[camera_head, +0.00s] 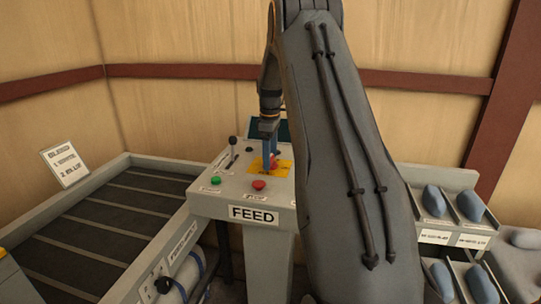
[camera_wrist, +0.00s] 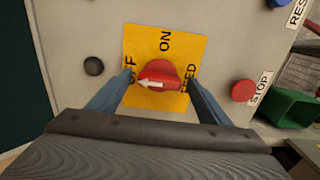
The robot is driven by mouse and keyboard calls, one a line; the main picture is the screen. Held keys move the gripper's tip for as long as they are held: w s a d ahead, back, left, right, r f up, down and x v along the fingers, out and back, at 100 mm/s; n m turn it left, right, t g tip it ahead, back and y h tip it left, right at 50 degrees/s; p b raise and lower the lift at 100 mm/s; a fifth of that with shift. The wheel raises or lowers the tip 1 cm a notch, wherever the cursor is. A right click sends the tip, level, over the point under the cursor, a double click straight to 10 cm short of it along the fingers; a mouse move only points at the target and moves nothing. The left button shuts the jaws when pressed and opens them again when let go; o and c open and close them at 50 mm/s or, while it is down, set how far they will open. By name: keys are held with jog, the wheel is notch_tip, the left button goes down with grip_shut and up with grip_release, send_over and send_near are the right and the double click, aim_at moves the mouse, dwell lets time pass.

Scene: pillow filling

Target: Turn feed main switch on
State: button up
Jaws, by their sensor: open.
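The feed main switch (camera_wrist: 158,72) is a red rotary knob on a yellow plate (camera_wrist: 180,41) marked ON and OFF. In the wrist view its white arrow points left, towards the OFF lettering. The plate (camera_head: 286,172) also shows in the head view, on top of the grey FEED console (camera_head: 228,190). My gripper (camera_wrist: 160,84) is open, with one blue finger on each side of the knob. I cannot tell whether the fingers touch it. In the head view my gripper (camera_head: 269,153) points down over the plate and partly hides the knob.
A red STOP button (camera_wrist: 243,90) lies right of the switch in the wrist view. The console also carries a green button (camera_head: 215,181) and a black-knobbed lever (camera_head: 232,141). A conveyor (camera_head: 100,215) stands left; trays of blue-grey pillows (camera_head: 434,200) stand right.

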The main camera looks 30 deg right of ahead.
jog(key=c, duration=1)
jog(key=shift+c, duration=0.2)
